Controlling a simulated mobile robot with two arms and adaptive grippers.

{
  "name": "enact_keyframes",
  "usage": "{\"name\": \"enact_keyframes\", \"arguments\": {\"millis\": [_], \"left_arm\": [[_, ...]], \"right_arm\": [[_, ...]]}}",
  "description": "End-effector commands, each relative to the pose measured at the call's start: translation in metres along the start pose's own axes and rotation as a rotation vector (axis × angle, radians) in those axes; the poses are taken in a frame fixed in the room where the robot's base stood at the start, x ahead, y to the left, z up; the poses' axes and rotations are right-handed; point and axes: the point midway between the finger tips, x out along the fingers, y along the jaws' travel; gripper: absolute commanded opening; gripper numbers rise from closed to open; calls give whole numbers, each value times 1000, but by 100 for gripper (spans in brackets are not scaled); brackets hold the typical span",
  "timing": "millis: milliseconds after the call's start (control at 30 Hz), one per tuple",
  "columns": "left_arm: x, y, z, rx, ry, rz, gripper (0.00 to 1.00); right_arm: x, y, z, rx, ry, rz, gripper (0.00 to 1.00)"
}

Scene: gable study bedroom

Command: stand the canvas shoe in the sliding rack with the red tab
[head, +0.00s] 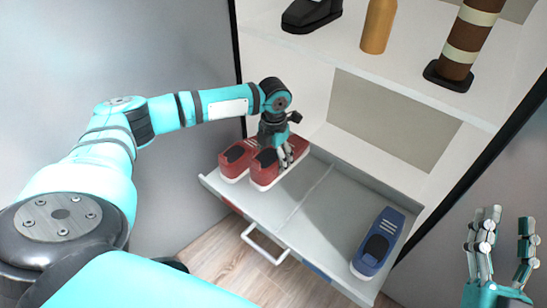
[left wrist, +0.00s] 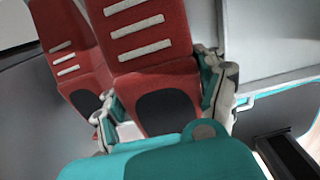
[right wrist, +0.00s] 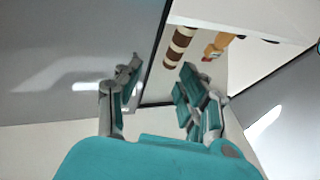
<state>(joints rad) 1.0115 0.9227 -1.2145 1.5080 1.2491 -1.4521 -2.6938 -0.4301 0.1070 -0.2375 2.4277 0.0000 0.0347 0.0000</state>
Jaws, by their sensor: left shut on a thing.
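Two red canvas shoes with white soles are side by side at the left of the pulled-out sliding rack (head: 316,208). My left gripper (head: 284,152) is shut on the right-hand red shoe (head: 264,168), which also shows between its fingers in the left wrist view (left wrist: 155,65). I cannot tell whether this shoe touches the rack floor. The other red shoe (head: 234,160) stands close beside it. A red tab (head: 229,205) is on the rack's front edge at left, partly visible. My right gripper (head: 506,238) is open and empty at the lower right.
A blue shoe (head: 378,243) sits in the rack's right section, behind a blue tab (head: 316,271). A front handle (head: 264,246) sticks out. The rack's middle is bare.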

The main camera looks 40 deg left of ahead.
Motion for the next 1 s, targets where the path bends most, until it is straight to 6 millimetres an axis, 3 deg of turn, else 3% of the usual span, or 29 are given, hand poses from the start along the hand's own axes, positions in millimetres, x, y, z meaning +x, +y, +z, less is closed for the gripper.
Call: {"name": "enact_keyframes", "arguments": {"millis": [600, 1000], "left_arm": [[54, 0, 0, -1, 0, -1, 31], [63, 0, 1, 0, -1, -1, 31]], "right_arm": [[-4, -4, -33, 8, 196, -8, 40], [-6, -5, -42, 11, 250, -11, 40]]}}
